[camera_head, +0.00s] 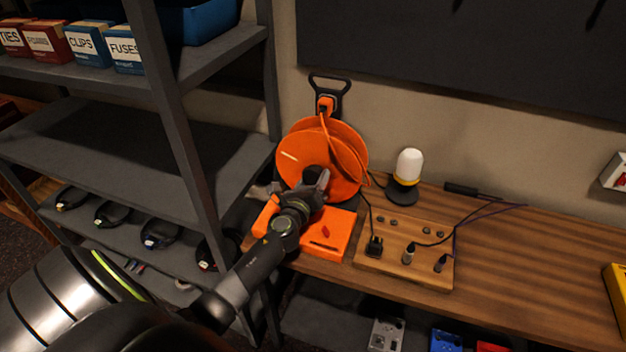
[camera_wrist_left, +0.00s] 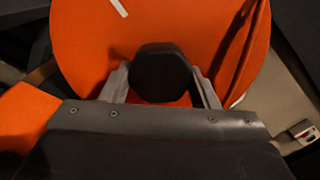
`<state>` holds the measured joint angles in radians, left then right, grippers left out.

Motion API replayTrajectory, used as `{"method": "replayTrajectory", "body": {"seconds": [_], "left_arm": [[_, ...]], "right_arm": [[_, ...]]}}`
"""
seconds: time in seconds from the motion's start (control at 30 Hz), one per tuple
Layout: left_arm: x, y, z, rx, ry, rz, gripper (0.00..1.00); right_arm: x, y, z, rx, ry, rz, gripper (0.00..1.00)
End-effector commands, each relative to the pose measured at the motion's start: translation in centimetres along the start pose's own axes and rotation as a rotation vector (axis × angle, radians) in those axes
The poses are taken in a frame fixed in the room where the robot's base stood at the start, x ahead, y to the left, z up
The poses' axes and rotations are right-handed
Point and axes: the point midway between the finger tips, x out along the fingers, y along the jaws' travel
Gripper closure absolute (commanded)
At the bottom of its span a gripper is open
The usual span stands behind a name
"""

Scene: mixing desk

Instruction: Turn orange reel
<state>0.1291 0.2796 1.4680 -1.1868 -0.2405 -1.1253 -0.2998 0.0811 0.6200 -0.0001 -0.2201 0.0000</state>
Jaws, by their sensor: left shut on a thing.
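The orange reel (camera_head: 300,150) stands upright on an orange base (camera_head: 332,238) at the left end of the wooden desk, with an orange cable and plug at its top. In the left wrist view the reel's disc (camera_wrist_left: 90,40) fills most of the picture, with a white mark near its upper left. My left gripper (camera_head: 318,180) is at the front of the reel, shut on a black knob (camera_wrist_left: 160,72) on the disc. The fingers lie on both sides of the knob. My gripper hides the lower middle of the reel in the head view. My right gripper is not in view.
A wooden board (camera_head: 405,262) with plugs and sockets lies right of the reel base. A white lamp (camera_head: 408,168) stands behind it. A metal shelf (camera_head: 190,150) with boxes rises close on the left. The desk's middle right (camera_head: 530,240) is mostly clear.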

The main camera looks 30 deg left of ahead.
Motion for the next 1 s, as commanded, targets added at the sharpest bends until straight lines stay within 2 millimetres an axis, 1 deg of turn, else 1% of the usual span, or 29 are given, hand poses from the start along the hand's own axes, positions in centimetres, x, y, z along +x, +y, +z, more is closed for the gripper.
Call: {"method": "replayTrajectory", "body": {"seconds": [0.23, 0.27, 0.4, 0.67, 0.77, 0.87, 1.0], "left_arm": [[-0.1, 0.1, -0.2, -0.001, 0.004, 0.003, 0.86], [-0.1, 0.1, -0.2, -0.002, 0.004, 0.003, 0.41], [-0.1, 0.1, -0.2, -0.002, 0.003, 0.002, 0.23], [-0.1, 0.1, -0.1, -0.002, 0.001, 0.001, 0.23], [-0.4, 0.1, -0.1, -0.002, 0.002, 0.001, 0.23], [-1.5, 0.1, -0.1, -0.003, 0.002, 0.002, 0.23], [-4.0, 0.1, -0.1, -0.002, 0.002, 0.003, 0.23]], "right_arm": [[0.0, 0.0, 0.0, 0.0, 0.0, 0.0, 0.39], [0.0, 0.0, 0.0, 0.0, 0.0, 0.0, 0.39], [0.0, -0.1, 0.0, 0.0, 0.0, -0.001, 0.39], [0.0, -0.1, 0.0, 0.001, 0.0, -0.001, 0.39], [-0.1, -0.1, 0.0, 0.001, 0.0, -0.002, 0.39], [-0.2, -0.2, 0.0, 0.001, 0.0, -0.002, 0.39], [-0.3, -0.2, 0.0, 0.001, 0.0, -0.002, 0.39]]}}
